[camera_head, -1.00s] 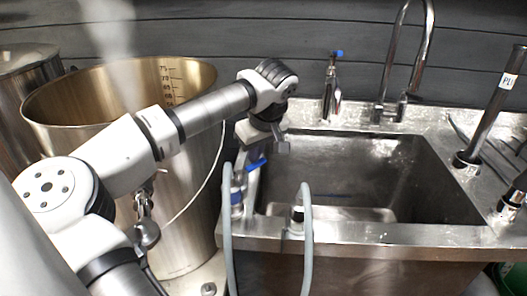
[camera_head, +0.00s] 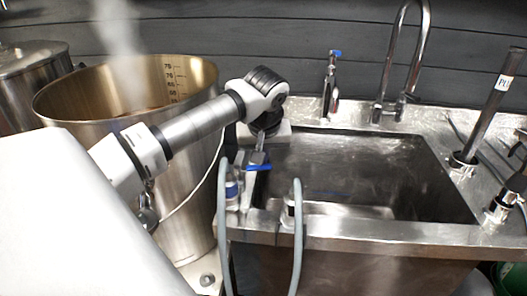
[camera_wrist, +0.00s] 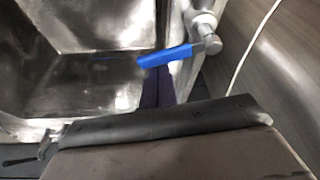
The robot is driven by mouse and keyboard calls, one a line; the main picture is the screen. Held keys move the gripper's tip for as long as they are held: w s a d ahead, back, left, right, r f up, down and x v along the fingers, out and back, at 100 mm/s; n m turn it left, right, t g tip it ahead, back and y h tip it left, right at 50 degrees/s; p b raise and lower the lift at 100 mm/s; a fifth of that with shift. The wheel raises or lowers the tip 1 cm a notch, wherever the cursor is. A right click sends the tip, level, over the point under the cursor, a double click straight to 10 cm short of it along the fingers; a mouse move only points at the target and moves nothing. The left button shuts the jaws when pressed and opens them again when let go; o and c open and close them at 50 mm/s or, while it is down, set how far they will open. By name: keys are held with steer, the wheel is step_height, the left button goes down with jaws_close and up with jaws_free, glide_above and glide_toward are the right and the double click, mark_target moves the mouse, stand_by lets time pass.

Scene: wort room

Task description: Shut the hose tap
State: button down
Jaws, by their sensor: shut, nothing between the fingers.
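The hose tap's blue lever (camera_head: 259,167) is at the left end of the sink, above the valve with a grey hose (camera_head: 223,230). In the wrist view the blue lever (camera_wrist: 165,56) points left from a metal tap body (camera_wrist: 203,30). My gripper (camera_head: 257,158) is over the lever in the head view, with its tips close to it. In the wrist view my shut, dark fingers (camera_wrist: 158,80) end at the lever's near side. I cannot tell whether they touch it. Nothing shows between the fingers.
The steel sink basin (camera_head: 350,175) is right of the tap, with a tall faucet (camera_head: 381,85) and a blue-topped tap (camera_head: 331,85) behind. A large steel pot (camera_head: 180,210) stands to the left. A second grey hose (camera_head: 298,240) hangs over the sink's front.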

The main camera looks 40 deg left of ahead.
steer(key=shift+s+d+m, duration=0.2)
steer(key=shift+d+m, duration=0.15)
steer(key=shift+m, duration=0.25)
steer(key=shift+s+d, duration=0.2)
steer(key=shift+d, duration=0.15)
steer(key=b+v, duration=0.1)
steer(key=v, duration=1.3)
steer(key=shift+s+a, duration=0.25)
steer(key=shift+f, duration=0.1)
